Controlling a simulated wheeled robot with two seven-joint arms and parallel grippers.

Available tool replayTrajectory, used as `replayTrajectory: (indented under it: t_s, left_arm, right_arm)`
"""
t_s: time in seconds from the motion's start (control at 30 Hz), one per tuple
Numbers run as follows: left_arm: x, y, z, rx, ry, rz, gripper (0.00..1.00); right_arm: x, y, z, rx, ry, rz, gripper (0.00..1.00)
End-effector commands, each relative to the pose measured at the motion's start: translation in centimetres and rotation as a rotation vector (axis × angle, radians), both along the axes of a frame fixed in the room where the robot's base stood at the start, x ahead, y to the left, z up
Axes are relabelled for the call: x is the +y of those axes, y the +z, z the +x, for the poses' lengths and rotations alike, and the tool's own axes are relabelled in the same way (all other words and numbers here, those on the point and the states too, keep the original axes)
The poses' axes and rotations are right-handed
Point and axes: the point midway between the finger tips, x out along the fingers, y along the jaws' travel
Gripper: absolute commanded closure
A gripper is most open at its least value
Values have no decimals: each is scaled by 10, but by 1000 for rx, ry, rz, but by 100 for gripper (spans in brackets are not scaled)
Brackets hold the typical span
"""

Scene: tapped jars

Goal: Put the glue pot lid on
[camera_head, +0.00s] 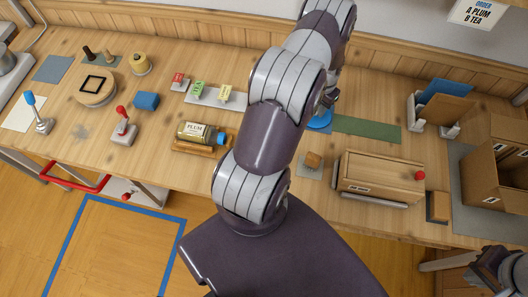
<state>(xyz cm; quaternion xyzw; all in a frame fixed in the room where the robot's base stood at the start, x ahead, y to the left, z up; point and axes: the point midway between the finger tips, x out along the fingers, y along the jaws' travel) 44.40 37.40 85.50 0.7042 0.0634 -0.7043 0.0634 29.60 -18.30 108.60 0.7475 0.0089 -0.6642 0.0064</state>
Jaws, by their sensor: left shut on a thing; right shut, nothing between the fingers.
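My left arm reaches up across the bench. Its gripper (329,100) is small and dark in this view, low over a round blue piece (320,121) at the back of the bench. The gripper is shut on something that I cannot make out. The blue piece is partly hidden by my arm, and I cannot tell whether it is a dish, a mat or a lid. I cannot clearly identify the glue pot or its lid; my arm hides part of the bench. My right gripper (497,268) is shut and empty at the bottom right, away from the bench items.
A green mat (367,129) lies right of the blue piece. A wooden box with a red knob (420,175) and a small wooden block (313,160) stand nearer. A plum jar (195,132) lies left of my arm. A yellow-topped pot or spool (141,64) stands far left.

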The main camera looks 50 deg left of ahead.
Motion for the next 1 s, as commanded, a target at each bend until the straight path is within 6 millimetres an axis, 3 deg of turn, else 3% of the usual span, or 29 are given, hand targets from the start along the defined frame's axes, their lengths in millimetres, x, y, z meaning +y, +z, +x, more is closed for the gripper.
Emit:
replayTrajectory:
  t_s: [0.8,1.0]
  left_arm:
    - [0,66,0,0,0,0,99]
    - [0,70,0,0,0,0,99]
  right_arm:
    - [0,48,0,0,0,0,100]
    - [0,50,0,0,0,0,100]
